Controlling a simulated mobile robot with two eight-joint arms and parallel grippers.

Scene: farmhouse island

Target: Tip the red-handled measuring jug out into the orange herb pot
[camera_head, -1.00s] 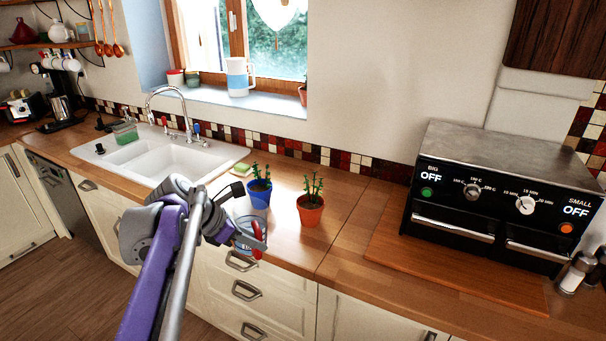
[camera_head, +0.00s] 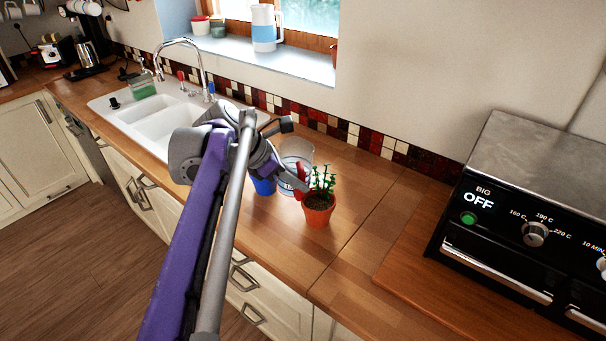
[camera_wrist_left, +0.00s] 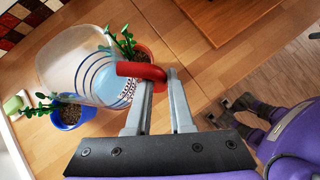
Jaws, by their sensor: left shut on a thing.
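My left gripper (camera_head: 292,184) is shut on the red handle; the grip also shows in the left wrist view (camera_wrist_left: 156,78). The jug looks close to upright in the head view, behind and left of the orange herb pot (camera_head: 318,213). The orange pot stands on the counter with soil and a green plant; in the left wrist view the jug partly covers it (camera_wrist_left: 146,50). I cannot tell what the jug holds.
A blue herb pot (camera_head: 264,186) stands just left of the orange pot, mostly hidden by my gripper and the jug. The black oven (camera_head: 520,220) stands at the right on a wooden board. The sink (camera_head: 165,120) is at the left. Counter (camera_head: 365,190) right of the orange pot is clear.

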